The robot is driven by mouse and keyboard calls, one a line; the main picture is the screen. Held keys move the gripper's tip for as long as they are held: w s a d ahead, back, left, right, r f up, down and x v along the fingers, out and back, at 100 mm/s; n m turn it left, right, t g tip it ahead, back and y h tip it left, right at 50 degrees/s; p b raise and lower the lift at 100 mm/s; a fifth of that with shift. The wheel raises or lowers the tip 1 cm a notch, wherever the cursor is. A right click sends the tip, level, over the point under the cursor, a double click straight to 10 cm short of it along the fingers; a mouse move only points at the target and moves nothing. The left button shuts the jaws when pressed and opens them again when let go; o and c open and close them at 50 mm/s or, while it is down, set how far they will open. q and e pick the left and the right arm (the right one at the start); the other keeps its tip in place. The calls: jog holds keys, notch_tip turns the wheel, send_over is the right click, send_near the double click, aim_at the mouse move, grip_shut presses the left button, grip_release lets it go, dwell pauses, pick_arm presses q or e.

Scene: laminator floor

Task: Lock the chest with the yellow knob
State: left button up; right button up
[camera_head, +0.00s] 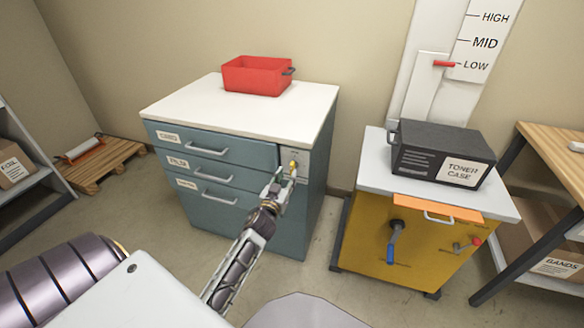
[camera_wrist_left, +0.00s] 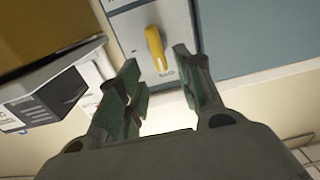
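The chest (camera_head: 315,205) is a blue-grey cabinet with a white top and three labelled drawers. The yellow knob (camera_head: 293,165) is on a pale panel at the front's upper right. In the left wrist view the knob (camera_wrist_left: 156,49) is a long handle, nearly upright in the picture. My left gripper (camera_head: 284,178) is just in front of the knob. Its fingers (camera_wrist_left: 160,75) are apart, with the knob beyond and between the tips, and nothing is held. I cannot tell whether the top drawer (camera_head: 215,147) is fully shut. My right gripper is not in view.
A red bin (camera_head: 257,77) stands on the chest. To the right is a yellow cabinet (camera_head: 365,235) with a blue-handled crank, a red-tipped lever and a black toner case (camera_head: 440,153) on top. A wooden pallet (camera_head: 103,163) lies at left. Floor shows between the cabinets.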

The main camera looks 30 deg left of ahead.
aim_at(291, 168)
pick_arm(q)
jog(key=shift+x, duration=1.55)
jog(key=shift+b+x, duration=0.3)
jog(key=shift+x, duration=1.6)
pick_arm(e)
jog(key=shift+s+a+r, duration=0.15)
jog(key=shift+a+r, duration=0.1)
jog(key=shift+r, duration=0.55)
pick_arm(q)
jog(key=c, duration=0.7)
jog(key=shift+s+r, duration=0.1)
jog(key=shift+r, duration=0.05)
grip_shut()
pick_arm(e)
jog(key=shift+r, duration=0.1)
